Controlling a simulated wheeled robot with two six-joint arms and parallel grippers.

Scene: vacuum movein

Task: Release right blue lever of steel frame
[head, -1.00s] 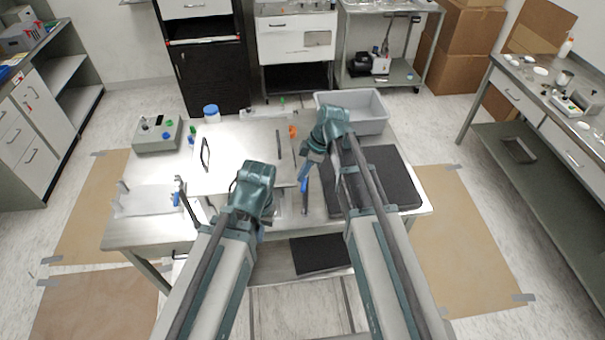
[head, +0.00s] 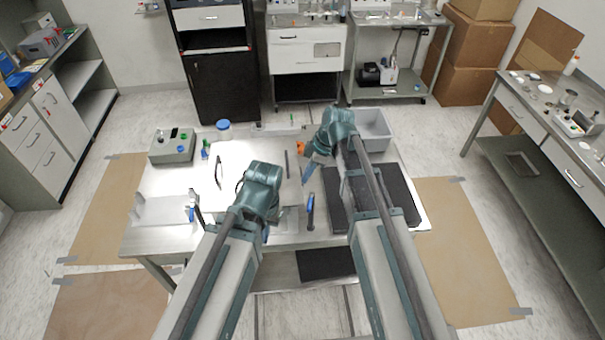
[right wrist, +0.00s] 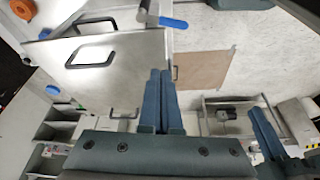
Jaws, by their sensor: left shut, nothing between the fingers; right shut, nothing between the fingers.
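The steel frame has a flat metal plate (head: 236,165) with dark handles on the table. A right blue lever (head: 310,212) lies at its near right side, and a left blue lever (head: 192,214) at its near left.
A grey bin (head: 374,130) stands at the table's back right, with dark mats (head: 398,190) in front. A control box (head: 172,146) and a blue-lidded jar (head: 224,128) stand at the back left. An orange part (head: 301,147) is by the plate's far right corner.

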